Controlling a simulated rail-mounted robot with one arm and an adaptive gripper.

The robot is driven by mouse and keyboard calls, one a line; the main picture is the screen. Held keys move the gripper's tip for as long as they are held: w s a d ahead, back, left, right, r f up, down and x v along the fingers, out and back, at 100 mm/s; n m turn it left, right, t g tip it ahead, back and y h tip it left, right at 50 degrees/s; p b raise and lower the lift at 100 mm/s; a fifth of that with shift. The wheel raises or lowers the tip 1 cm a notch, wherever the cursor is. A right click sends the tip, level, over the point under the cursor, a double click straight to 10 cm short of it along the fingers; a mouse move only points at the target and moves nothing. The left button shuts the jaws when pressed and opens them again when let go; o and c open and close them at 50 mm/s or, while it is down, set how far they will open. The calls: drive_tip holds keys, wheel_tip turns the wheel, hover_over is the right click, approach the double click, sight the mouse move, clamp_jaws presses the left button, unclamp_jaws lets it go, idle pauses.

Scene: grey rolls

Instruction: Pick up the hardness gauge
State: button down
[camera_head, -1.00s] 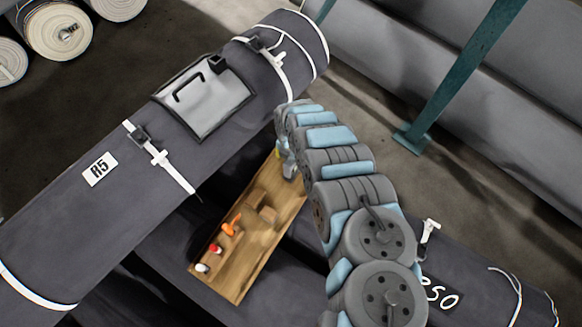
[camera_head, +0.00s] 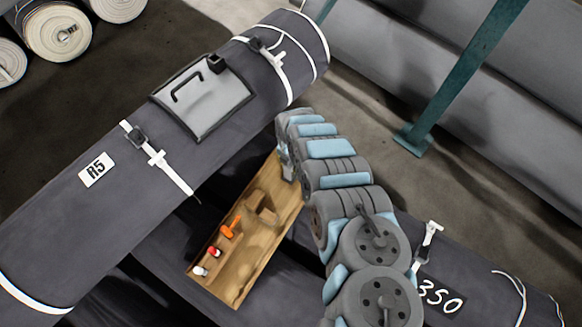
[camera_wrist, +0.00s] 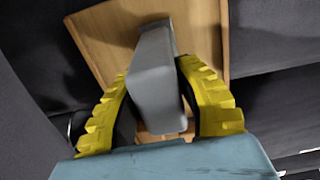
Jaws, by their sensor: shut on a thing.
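A grey, block-shaped thing, which I take to be the hardness gauge (camera_wrist: 155,85), stands between the two yellow ribbed fingers of my gripper (camera_wrist: 163,78) in the wrist view. The fingers are closed around it, one on each side. Behind it is the wooden tray (camera_wrist: 95,45). In the head view my gripper (camera_head: 286,165) is at the upper right end of the same tray (camera_head: 240,290), mostly hidden by my arm. I cannot tell whether the gauge still touches the tray.
The tray also holds an orange item (camera_head: 231,228), a red-and-white item (camera_head: 214,252), a white item (camera_head: 200,270) and a wooden block (camera_head: 266,214). A large dark roll (camera_head: 60,220) with a grey panel (camera_head: 205,100) lies beside it. A green post (camera_head: 455,85) stands at right.

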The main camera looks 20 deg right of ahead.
drive_tip(key=shift+r, duration=0.35)
drive_tip(key=r+p, duration=0.1)
drive_tip(key=r, duration=0.1)
drive_tip(key=s+r+p, duration=0.1)
drive_tip(key=r, duration=0.1)
drive_tip(key=shift+d+p, duration=0.15)
drive_tip(key=shift+p, duration=0.2)
drive_tip(key=s+d+r+p, duration=0.1)
drive_tip(key=s+r+p, duration=0.7)
drive_tip(key=s+p, duration=0.2)
drive_tip(key=shift+s+d, duration=0.4)
drive_tip(key=shift+s, duration=1)
drive_tip(key=shift+r, duration=0.1)
